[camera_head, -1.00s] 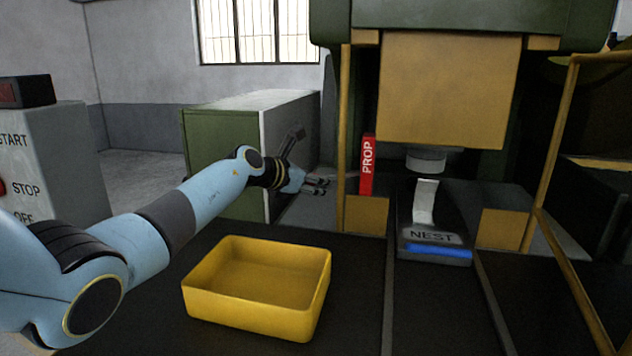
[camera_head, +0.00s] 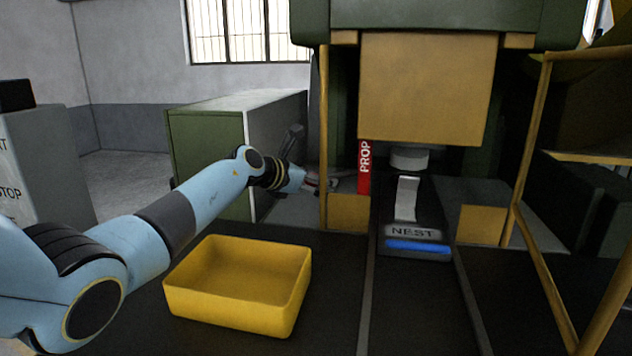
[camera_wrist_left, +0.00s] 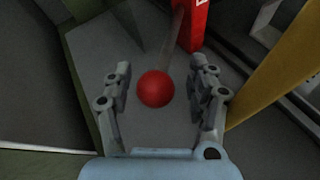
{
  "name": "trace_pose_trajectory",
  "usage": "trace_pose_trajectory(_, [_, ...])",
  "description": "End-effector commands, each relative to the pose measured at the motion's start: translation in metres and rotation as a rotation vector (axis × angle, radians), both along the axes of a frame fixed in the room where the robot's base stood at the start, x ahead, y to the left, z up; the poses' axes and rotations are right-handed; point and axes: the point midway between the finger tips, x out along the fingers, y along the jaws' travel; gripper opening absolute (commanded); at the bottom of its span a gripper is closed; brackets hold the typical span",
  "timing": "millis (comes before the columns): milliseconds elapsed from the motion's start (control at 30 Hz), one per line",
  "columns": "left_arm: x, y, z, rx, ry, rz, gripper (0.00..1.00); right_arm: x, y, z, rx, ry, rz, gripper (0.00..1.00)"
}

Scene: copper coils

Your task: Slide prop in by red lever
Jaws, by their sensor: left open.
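The red prop (camera_head: 364,168), lettered PROP, stands upright under the left side of the press, behind a yellow post. In the left wrist view the lower part of the prop (camera_wrist_left: 191,26) shows at the top, with a thin grey rod running from near it to a red ball knob (camera_wrist_left: 156,88). My left gripper (camera_wrist_left: 160,80) is open, its fingers on either side of the knob with gaps on both sides. In the head view the left gripper (camera_head: 320,183) is beside the prop, and its fingertips are partly hidden by the yellow post. My right gripper is out of view.
A yellow post (camera_head: 323,130) stands between the gripper and the press opening. The NEST block (camera_head: 414,247) holds a pale metal piece (camera_head: 406,198) under the ram. A yellow bin (camera_head: 236,315) sits in front. A green cabinet (camera_head: 205,150) stands behind my arm.

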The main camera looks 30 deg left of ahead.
Motion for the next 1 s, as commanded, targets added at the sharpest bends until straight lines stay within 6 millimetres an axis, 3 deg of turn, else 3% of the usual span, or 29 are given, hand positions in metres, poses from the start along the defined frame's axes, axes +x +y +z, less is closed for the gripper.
trace_pose_trajectory(500, [0.001, 0.0, 0.088, 0.001, -0.002, -0.001, 0.58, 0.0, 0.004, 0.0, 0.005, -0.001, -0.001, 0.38])
trace_pose_trajectory(633, [0.001, 0.0, 0.097, 0.0, -0.001, 0.0, 0.58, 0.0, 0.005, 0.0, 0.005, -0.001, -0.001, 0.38])
trace_pose_trajectory(1000, [0.001, 0.0, 0.098, -0.001, 0.001, -0.001, 0.58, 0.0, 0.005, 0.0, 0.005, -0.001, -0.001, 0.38])
